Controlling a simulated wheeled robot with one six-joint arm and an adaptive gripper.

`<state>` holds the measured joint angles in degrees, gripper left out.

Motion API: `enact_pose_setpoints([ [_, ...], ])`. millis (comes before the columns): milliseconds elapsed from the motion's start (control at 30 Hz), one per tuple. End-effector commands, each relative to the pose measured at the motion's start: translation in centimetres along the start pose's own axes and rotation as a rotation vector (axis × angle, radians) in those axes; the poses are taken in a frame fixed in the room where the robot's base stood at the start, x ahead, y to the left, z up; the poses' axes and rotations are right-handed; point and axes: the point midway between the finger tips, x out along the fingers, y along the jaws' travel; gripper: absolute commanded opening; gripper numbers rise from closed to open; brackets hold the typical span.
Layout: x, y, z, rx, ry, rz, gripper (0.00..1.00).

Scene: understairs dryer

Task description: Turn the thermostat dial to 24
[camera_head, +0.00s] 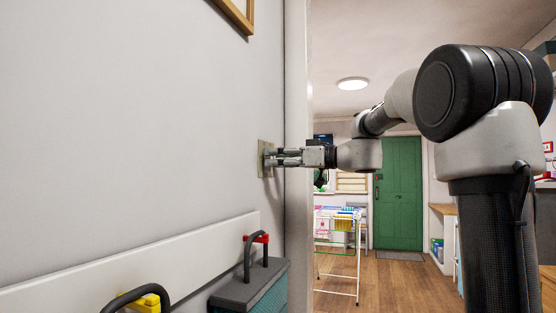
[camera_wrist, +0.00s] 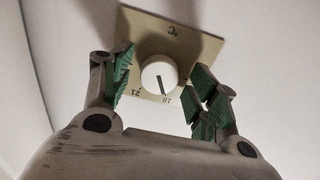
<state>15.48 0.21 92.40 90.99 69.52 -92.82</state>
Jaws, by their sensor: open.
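The thermostat in the wrist view is a beige square plate (camera_wrist: 181,38) with a round white dial (camera_wrist: 152,73) at its middle. A dark pointer line on the dial points down in the picture, near the printed 18 and to the right of the printed 21. The lettering appears upside down. No 24 is readable. My gripper (camera_wrist: 163,75) is open, with one green-padded finger on each side of the dial and visible gaps between. In the head view the plate (camera_head: 262,145) is on the wall, and my gripper (camera_head: 273,157) reaches it from the right; the dial is hidden there.
A white rail (camera_head: 150,258) runs along the wall below. A grey box with a handle (camera_head: 247,290) and a yellow-and-black handle (camera_head: 147,300) stand low in front. The wall ends at a corner right of the plate. A drying rack (camera_head: 338,250) and green door (camera_head: 398,190) are behind.

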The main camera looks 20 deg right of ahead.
Motion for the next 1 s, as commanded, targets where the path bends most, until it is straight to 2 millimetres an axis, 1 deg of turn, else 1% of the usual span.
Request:
enact_pose_setpoints([
  [100, -0.03, 0.01, 0.01, 0.000, 0.000, 0.000, 0.59],
  [167, -0.04, 0.01, 0.01, 0.000, 0.000, 0.000, 0.48],
  [300, -0.05, 0.01, 0.01, 0.000, 0.000, 0.000, 0.23],
  [367, -0.05, 0.00, 0.01, 0.000, 0.000, 0.000, 0.13],
  [567, -0.05, -0.01, 0.02, 0.007, -0.001, 0.000, 0.14],
  [733, -0.06, -0.02, 0.03, 0.050, -0.001, 0.000, 0.14],
  [867, -0.06, -0.04, 0.03, 0.118, -0.001, 0.000, 0.14],
  [1000, -0.06, -0.07, 0.03, 0.226, -0.001, 0.000, 0.14],
])
